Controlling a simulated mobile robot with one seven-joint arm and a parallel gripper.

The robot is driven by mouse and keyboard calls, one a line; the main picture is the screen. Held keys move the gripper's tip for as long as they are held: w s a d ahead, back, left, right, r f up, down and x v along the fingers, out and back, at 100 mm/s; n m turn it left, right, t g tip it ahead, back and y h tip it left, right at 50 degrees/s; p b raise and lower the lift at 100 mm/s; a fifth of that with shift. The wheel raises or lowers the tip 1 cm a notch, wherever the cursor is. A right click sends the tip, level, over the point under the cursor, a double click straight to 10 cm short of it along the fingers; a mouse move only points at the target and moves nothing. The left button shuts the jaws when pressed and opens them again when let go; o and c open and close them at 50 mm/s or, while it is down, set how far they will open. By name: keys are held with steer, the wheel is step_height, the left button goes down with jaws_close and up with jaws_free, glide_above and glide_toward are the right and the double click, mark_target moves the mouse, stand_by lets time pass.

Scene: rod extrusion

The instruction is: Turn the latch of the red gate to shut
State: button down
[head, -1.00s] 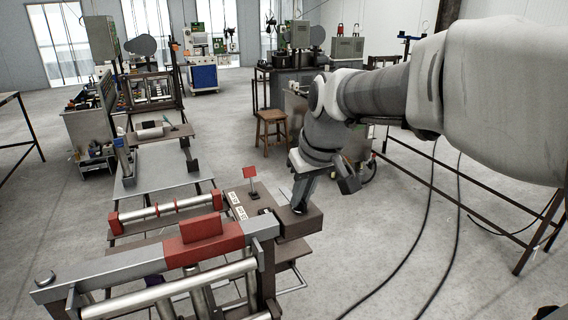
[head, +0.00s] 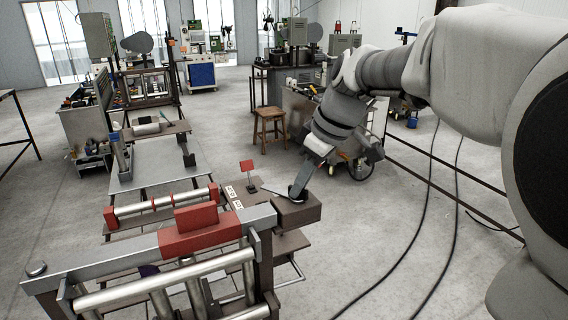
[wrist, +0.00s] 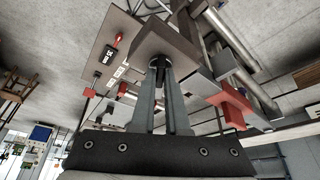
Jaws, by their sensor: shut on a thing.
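The red gate block (head: 200,232) sits on a grey bar at the front left in the head view. It also shows in the wrist view (wrist: 229,104). A brown box (head: 299,211) stands beside the bar's right end; it is also in the wrist view (wrist: 150,45). My gripper (head: 295,192) is at the top of this box. In the wrist view my gripper (wrist: 159,68) has its fingertips close together on a small dark latch knob (wrist: 158,63) at the box. The fingers hide most of the knob, so I cannot tell its turn angle.
A red-ended roller frame (head: 160,205) lies behind the gate. A wooden stool (head: 270,125) stands farther back. Cables (head: 418,225) cross the otherwise open floor at right.

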steer(key=n, duration=0.2)
steer(key=n+g, duration=0.1)
steer(key=n, duration=0.1)
steer(key=n+g, duration=0.1)
steer(key=n, duration=0.1)
steer(key=shift+w+r+y, duration=0.15)
steer(key=shift+w+y, duration=0.1)
steer(key=shift+y, duration=0.15)
steer(key=n+g+p, duration=0.2)
steer(key=n, duration=0.3)
steer(key=shift+w, duration=0.1)
steer(key=shift+n+h, duration=0.3)
steer(key=c, duration=0.9)
jaws_free()
steer(key=p+v, duration=0.1)
steer(key=v, duration=0.7)
steer(key=p+v, duration=0.2)
steer(key=v, duration=0.7)
steer(key=shift+w+d, duration=0.15)
steer(key=shift+w, duration=0.1)
